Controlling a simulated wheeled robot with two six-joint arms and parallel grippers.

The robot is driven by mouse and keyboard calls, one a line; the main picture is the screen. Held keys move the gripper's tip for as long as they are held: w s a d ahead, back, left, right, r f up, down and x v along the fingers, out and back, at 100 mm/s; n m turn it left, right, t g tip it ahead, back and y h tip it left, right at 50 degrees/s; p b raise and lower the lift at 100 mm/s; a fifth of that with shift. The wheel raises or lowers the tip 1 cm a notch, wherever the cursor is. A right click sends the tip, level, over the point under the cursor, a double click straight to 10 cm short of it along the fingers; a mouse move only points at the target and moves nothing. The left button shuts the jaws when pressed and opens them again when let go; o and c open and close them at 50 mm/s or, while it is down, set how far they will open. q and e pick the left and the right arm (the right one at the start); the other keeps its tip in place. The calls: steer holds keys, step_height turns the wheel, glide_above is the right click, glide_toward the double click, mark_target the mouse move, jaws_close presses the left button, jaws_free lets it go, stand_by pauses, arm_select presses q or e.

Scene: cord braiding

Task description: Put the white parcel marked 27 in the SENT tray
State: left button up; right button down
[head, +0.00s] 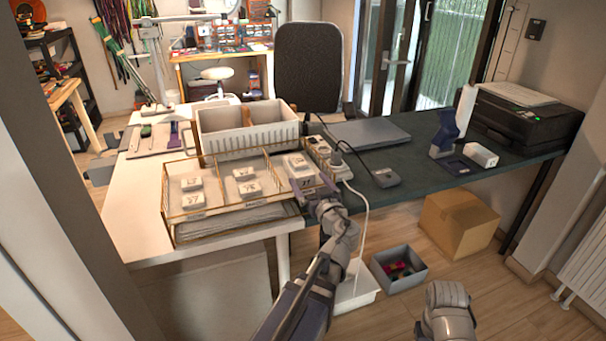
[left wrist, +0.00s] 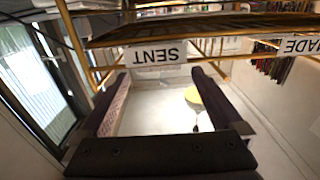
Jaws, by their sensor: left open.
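A gold wire tray rack (head: 165,203) with side-by-side compartments stands on the white table and holds several small white parcels. In its left compartment lie an upper parcel (head: 191,184) and a lower parcel (head: 193,200); two more lie in the middle, including one parcel (head: 248,188). On the right, a parcel (head: 301,182) lies by my left gripper (head: 324,190). The numbers are too small to tell which is 27. My left gripper is open at the rack's right front corner; the left wrist view shows the SENT label (left wrist: 155,52) just beyond its empty fingers.
A MADE label (left wrist: 298,46) hangs beside SENT. A white divided bin (head: 247,138) stands behind the rack. A power strip (head: 327,158) and a black device (head: 386,177) with cords lie to the right. A grey bin (head: 399,283) and cardboard box (head: 455,226) are on the floor.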

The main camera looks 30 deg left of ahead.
arm_select(q)
steer(key=shift+v, duration=1.15)
